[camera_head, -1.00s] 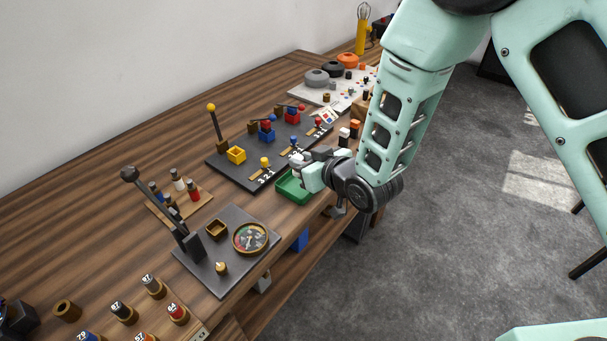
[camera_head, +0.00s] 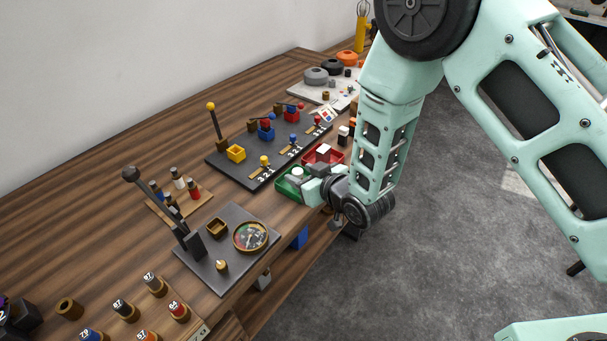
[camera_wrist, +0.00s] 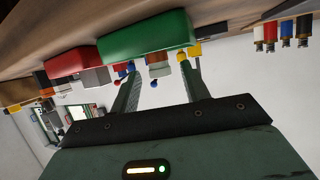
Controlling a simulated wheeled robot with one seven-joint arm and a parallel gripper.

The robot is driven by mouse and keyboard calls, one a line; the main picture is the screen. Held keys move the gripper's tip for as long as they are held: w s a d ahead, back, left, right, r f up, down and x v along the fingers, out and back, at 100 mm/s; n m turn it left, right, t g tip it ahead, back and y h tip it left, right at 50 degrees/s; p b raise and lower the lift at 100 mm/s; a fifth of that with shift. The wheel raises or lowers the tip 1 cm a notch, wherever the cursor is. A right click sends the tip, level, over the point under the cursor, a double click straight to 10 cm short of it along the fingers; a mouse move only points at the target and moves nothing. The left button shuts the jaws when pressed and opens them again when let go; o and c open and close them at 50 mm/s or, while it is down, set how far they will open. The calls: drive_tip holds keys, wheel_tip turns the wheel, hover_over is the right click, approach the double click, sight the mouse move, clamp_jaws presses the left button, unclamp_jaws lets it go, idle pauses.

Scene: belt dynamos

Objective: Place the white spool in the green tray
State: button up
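The green tray (camera_head: 284,188) sits at the table's front edge, partly hidden by my gripper in the head view. The white spool (camera_head: 297,173) shows as a small pale shape inside the green tray. In the wrist view, which is upside down, the green tray (camera_wrist: 145,36) spans the top. A pale grey-white piece (camera_wrist: 158,69), apparently the spool, stands out past its rim. My gripper (camera_wrist: 160,70) is open. Its two fingers are well apart, with the pale piece seen between their tips and no visible contact. In the head view my gripper (camera_head: 308,180) is beside the tray's right side.
A red tray (camera_head: 334,155) with pale blocks stands just behind the green one. A dark board (camera_head: 245,172) with levers and coloured blocks lies to the left. A dark gauge plate (camera_head: 205,262) is nearer. Free floor lies right of the table.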

drive_tip(key=shift+r+p, duration=0.25)
drive_tip(key=shift+p, duration=0.05)
drive_tip(key=s+d+r+g+h+b, duration=0.1)
drive_tip(key=s+d+r+g+h, duration=0.1)
drive_tip(key=s, duration=0.8)
drive_tip(key=s+d+r+g+h+b, duration=0.1)
drive_tip(key=s+d+r+g+h, duration=0.2)
drive_tip(key=s, duration=0.7)
drive_tip(key=s+d+r+g+h+b, duration=0.1)
drive_tip(key=s+d+r+g+h, duration=0.1)
drive_tip(key=s+d+r+g, duration=0.3)
drive_tip(key=s+d+r, duration=0.3)
drive_tip(key=s+r, duration=0.2)
drive_tip(key=shift+d+g, duration=0.35)
drive_tip(key=shift+g, duration=0.05)
